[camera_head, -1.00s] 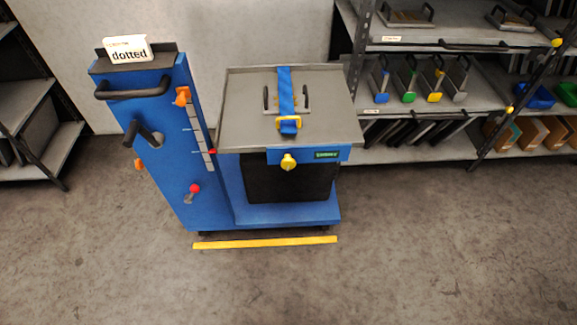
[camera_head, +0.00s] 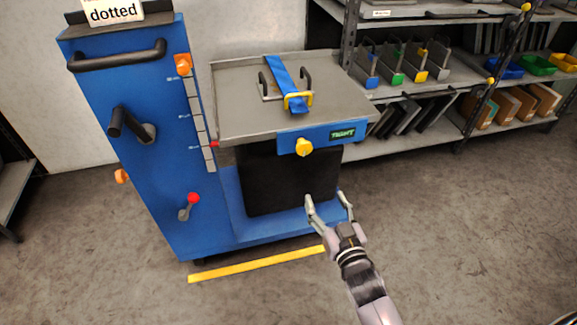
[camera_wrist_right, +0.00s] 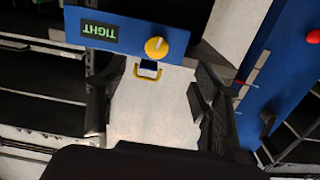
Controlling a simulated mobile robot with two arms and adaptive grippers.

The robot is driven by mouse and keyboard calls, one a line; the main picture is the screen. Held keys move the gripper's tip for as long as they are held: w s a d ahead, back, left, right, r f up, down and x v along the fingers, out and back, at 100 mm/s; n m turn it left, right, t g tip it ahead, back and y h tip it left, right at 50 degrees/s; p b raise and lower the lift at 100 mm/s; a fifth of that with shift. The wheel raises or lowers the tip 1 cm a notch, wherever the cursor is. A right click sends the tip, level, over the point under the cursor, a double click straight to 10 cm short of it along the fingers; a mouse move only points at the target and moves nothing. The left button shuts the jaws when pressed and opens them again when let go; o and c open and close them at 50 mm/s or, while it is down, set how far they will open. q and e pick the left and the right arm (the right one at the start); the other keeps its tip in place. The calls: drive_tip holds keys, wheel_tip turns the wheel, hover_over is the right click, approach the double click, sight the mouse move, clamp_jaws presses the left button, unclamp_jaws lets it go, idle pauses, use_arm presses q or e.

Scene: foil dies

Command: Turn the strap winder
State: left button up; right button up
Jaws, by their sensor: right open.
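The strap winder knob (camera_head: 304,147) is yellow and sits on the blue front panel (camera_head: 291,142) of the cart's grey tray. A small display (camera_head: 343,133) beside it reads TIGHT in green. The knob also shows in the right wrist view (camera_wrist_right: 156,47), ahead of the fingers. A blue strap (camera_head: 280,75) crosses the tray and ends at a yellow buckle (camera_head: 298,100), by a dark-handled plate. My right gripper (camera_head: 327,197) is open and empty, below and right of the knob, apart from it. My left gripper is not in view.
The blue cart column (camera_head: 150,190) with black handles, an orange marker and a red-tipped lever (camera_head: 192,199) stands left of the tray. A yellow strip (camera_head: 255,264) lies on the floor in front. Shelves (camera_head: 400,97) with coloured-handled dies stand behind right. Floor at front right is clear.

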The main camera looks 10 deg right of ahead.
drive_tip(key=r, duration=0.1)
drive_tip(key=b, duration=0.2)
approach(305, 151)
drive_tip(key=w, duration=0.4)
drive_tip(key=shift+t, duration=0.3)
drive_tip(key=w, duration=0.2)
drive_tip(key=w+b, duration=0.1)
drive_tip(key=w, duration=0.1)
drive_tip(key=shift+a+f, duration=0.1)
drive_tip(key=shift+f, duration=0.1)
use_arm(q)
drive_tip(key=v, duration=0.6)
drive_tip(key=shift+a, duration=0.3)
use_arm(e)
drive_tip(key=shift+w, duration=0.85)
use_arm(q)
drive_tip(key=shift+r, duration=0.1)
use_arm(e)
drive_tip(key=c, duration=1.2)
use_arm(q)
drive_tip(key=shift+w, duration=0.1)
use_arm(e)
drive_tip(key=shift+o, duration=0.2)
